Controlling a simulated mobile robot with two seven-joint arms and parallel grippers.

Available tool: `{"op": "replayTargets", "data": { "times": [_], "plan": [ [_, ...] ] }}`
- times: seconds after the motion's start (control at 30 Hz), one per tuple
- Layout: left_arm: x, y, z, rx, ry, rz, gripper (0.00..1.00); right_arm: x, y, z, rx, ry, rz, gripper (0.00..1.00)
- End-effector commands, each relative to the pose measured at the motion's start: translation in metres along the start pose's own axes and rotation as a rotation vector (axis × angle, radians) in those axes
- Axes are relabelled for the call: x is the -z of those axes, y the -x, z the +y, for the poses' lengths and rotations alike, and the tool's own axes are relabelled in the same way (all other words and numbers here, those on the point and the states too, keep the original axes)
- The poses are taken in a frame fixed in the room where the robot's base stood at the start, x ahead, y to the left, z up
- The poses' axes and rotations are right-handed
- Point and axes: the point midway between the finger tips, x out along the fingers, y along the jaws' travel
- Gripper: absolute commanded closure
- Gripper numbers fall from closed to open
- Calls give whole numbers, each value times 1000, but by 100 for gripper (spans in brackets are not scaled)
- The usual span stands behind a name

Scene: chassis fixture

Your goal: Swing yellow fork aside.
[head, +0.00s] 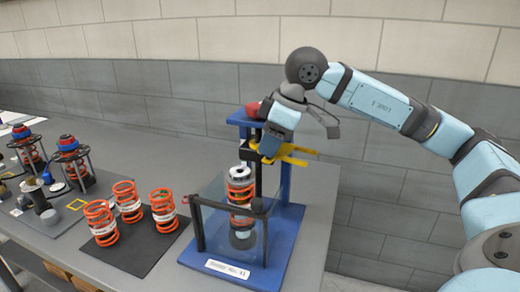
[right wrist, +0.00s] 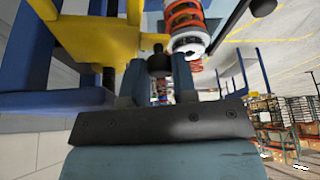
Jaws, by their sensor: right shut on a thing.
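The yellow fork (head: 294,154) is on the blue press stand (head: 286,182), its prongs pointing right in the head view. It fills the upper left of the right wrist view (right wrist: 98,38). My right gripper (head: 268,150) is at the fork from above. In the right wrist view, its fingers (right wrist: 158,68) are closed around a black knob (right wrist: 157,60) beside the yellow fork. How the knob joins the fork is partly hidden. An orange spring strut (head: 240,190) stands upright in the stand, below and left of the fork. My left gripper is not in view.
A clear guard panel with black posts (head: 198,228) stands before the strut. Several orange springs (head: 128,201) stand on a black mat (head: 137,252) to the left. Finished-looking struts (head: 70,152) stand farther left. A wall is behind the grey table (head: 120,142).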

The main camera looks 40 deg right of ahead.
Motion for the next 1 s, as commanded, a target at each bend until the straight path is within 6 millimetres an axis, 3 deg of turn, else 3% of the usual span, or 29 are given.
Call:
{"op": "replayTargets", "data": {
  "times": [0.47, 0.5, 0.6, 1.0],
  "plan": [
    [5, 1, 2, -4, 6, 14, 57, -3, 3, 1, 0, 3, 2, 100],
    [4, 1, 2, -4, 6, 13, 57, -3, 3, 1, 0, 3, 2, 72],
    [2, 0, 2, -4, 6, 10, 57, -3, 2, 1, 0, 3, 2, 50],
    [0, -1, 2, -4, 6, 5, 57, -3, 2, 1, 1, 3, 1, 50]
  ]
}}
